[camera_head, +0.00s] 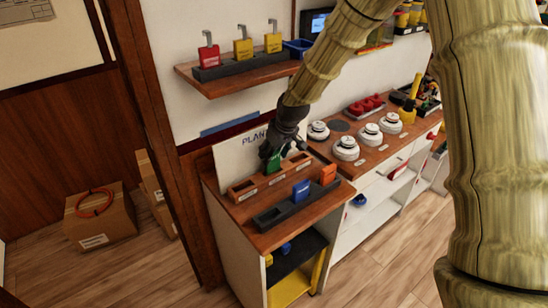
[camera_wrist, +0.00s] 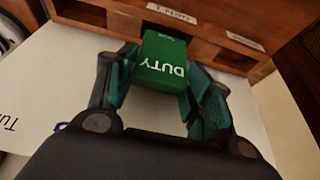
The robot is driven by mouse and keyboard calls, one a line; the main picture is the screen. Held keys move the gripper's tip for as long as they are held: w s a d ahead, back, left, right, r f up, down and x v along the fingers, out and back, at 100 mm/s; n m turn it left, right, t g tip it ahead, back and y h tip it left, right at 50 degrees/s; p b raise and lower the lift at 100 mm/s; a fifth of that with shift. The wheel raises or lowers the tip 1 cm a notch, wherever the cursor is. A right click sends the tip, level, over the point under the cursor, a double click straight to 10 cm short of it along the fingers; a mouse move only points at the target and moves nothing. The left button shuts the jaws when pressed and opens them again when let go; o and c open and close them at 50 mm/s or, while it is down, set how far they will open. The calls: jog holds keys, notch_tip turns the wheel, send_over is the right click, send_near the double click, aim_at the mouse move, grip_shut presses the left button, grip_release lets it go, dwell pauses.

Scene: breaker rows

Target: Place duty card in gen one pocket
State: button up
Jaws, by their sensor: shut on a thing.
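My gripper (camera_head: 272,152) is shut on the green duty card (camera_wrist: 163,62), with a finger on each side of it. In the head view the card (camera_head: 274,165) is at the middle part of the wooden pocket rack (camera_head: 243,190). In the wrist view the card's far end meets the front of the rack (camera_wrist: 205,48), near a white label (camera_wrist: 172,13) that looks like "GEN 1" upside down. I cannot tell whether the card's end is inside the pocket or just over it.
A dark holder (camera_head: 270,218) with a blue card (camera_head: 301,190) and an orange block (camera_head: 328,175) stands in front of the rack. A white board (camera_head: 240,155) stands behind it. A shelf (camera_head: 215,88) with red and yellow tags is above. White round devices (camera_head: 346,148) sit to the right.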

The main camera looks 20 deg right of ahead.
aim_at(274, 158)
jog(key=shift+f+p, duration=0.35)
jog(key=shift+f, duration=1.05)
jog(key=shift+f, duration=0.15)
jog(key=o, duration=1)
jog(key=shift+o, duration=0.2)
jog(key=b+v, duration=0.2)
jog(key=v, duration=1)
jog(key=shift+w, duration=0.15)
